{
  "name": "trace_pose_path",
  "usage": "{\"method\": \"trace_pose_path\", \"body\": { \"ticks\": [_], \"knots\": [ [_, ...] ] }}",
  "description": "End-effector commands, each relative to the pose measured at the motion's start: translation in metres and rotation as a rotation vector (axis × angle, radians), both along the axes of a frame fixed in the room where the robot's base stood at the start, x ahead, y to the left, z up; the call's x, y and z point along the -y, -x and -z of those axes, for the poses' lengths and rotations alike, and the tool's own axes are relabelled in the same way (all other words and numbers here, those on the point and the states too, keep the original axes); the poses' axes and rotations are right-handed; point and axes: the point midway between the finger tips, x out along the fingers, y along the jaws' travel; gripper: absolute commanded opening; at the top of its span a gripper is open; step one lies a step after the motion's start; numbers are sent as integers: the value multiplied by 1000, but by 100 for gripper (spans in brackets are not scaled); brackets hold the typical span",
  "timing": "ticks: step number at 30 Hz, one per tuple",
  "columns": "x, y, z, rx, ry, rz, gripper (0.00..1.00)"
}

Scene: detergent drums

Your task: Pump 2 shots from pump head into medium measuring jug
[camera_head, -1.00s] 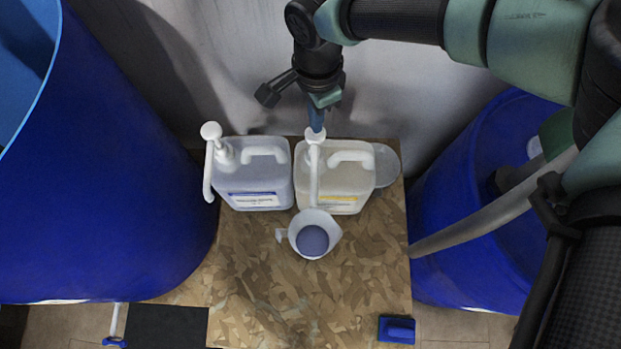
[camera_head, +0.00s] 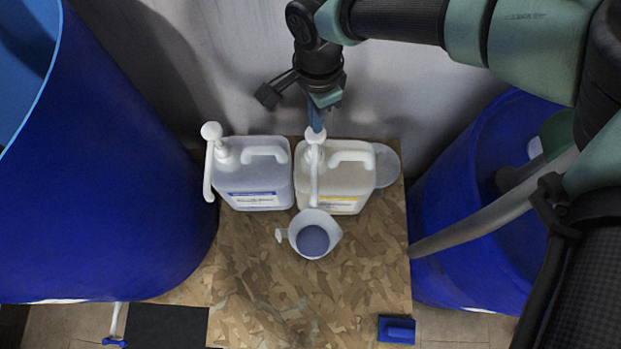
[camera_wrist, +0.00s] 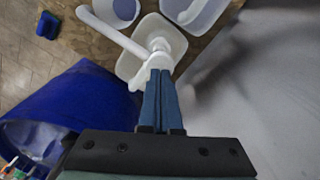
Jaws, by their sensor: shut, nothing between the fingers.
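Two pale canisters stand side by side. The right canister (camera_head: 340,192), with a yellow-marked label, has a white pump head (camera_head: 315,136) whose long spout points toward the front. The medium measuring jug (camera_head: 330,222) stands below the spout's end, with bluish liquid in its bottom. My gripper (camera_head: 317,127) is shut and empty, pointing down, with its tips at the top of the pump head. In the wrist view the closed blue fingers (camera_wrist: 160,75) overlap the edge of the pump head (camera_wrist: 158,60); whether they touch it is unclear. The jug (camera_wrist: 124,10) is partly cut off there.
The left canister (camera_head: 252,190), with a blue-marked label, has its own pump (camera_head: 211,131). A clear round container (camera_head: 387,166) sits behind the right canister. Large blue drums stand left (camera_head: 120,170) and right (camera_head: 455,200). A blue object (camera_head: 396,330) lies at the board's (camera_head: 290,295) front right.

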Motion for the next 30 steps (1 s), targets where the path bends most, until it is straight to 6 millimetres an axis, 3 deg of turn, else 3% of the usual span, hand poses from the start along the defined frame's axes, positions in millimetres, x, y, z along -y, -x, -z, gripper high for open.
{"method": "trace_pose_path", "body": {
  "ticks": [30],
  "knots": [
    [0, 1, 57, -2, -2, 1, 0]
  ]
}}
